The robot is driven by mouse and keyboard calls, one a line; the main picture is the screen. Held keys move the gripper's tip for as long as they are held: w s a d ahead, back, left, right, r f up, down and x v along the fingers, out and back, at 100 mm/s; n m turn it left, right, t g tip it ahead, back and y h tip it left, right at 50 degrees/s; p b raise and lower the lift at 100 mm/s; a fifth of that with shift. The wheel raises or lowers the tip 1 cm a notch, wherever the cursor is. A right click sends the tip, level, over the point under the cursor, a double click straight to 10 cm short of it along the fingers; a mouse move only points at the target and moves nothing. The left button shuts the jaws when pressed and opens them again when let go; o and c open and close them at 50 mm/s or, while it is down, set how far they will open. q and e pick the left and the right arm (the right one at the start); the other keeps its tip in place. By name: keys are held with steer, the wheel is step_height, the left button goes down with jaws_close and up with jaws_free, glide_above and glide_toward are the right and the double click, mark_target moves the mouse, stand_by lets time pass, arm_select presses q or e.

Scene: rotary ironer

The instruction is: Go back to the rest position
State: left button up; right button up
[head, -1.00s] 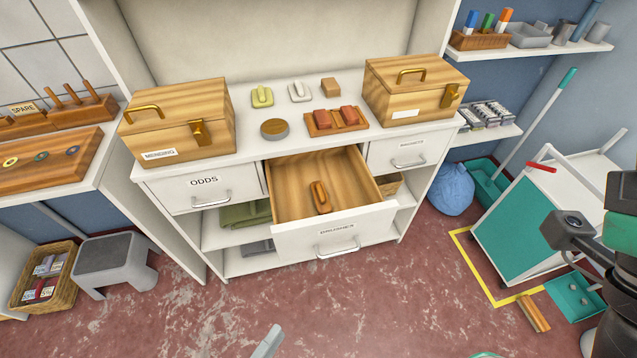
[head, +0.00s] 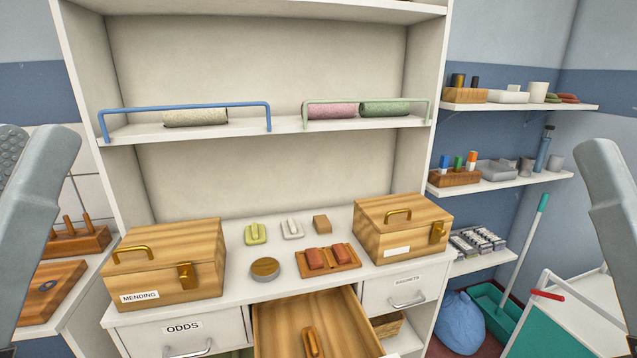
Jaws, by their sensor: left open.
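My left gripper (head: 36,140) is at the left edge of the head view, raised high and close to the camera. Its grey fingers point up, one with a dotted pad, and they are apart with nothing seen between them. My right gripper (head: 608,190) is at the right edge, also raised and pointing up. Only one grey finger of it shows, so its jaw opening is hidden. Both are well apart from the cabinet. The drawer (head: 275,325) in the cabinet's middle stands open, with a wooden brush (head: 312,343) lying in it.
Two wooden boxes (head: 170,262) (head: 403,229) stand on the cabinet top, with small items and a tray of red blocks (head: 328,258) between them. Blue (head: 185,107) and green (head: 366,101) rails front the upper shelf. A white cart (head: 570,320) is at the lower right.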

arm_select(q)
step_height(320, 180, up, 31)
steer(key=a+n+y+p, duration=0.25)
steer(key=y+p, duration=0.25)
steer(key=p, duration=2.7)
step_height(320, 180, down, 33)
steer(key=b, duration=3.3)
steer(key=shift+w+m, duration=0.25)
steer(key=shift+m, duration=0.1)
steer(key=shift+a, duration=0.1)
